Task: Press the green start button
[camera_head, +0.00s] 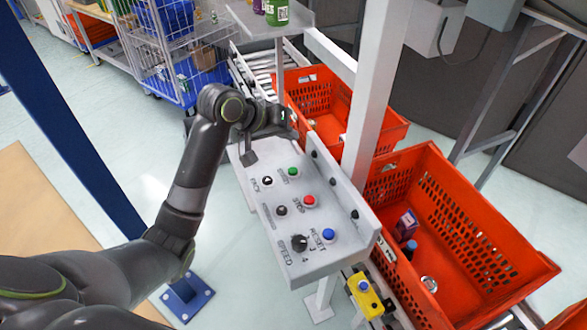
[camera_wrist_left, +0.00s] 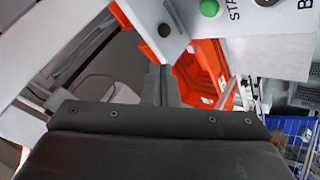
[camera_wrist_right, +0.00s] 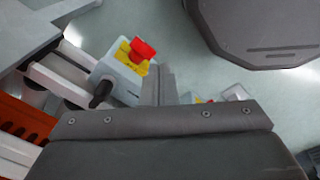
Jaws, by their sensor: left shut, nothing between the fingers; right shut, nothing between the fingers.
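The green start button (camera_head: 293,171) sits near the far end of the sloped grey control panel (camera_head: 262,215), beside a START label. It also shows at the top edge of the left wrist view (camera_wrist_left: 208,8). My left gripper (camera_head: 286,117) is at the panel's far end, beyond the green button and apart from it. Its fingers (camera_wrist_left: 162,84) are shut and empty in the left wrist view, pointing past the panel toward an orange tote. My right gripper (camera_wrist_right: 160,85) shows only in the right wrist view, shut and empty.
The panel also carries a red button (camera_head: 309,201), a blue button (camera_head: 328,235) and a black speed dial (camera_head: 299,243). A white post (camera_head: 376,90) rises beside it, between orange totes (camera_head: 440,165). A red button on yellow (camera_wrist_right: 140,48) is near my right gripper.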

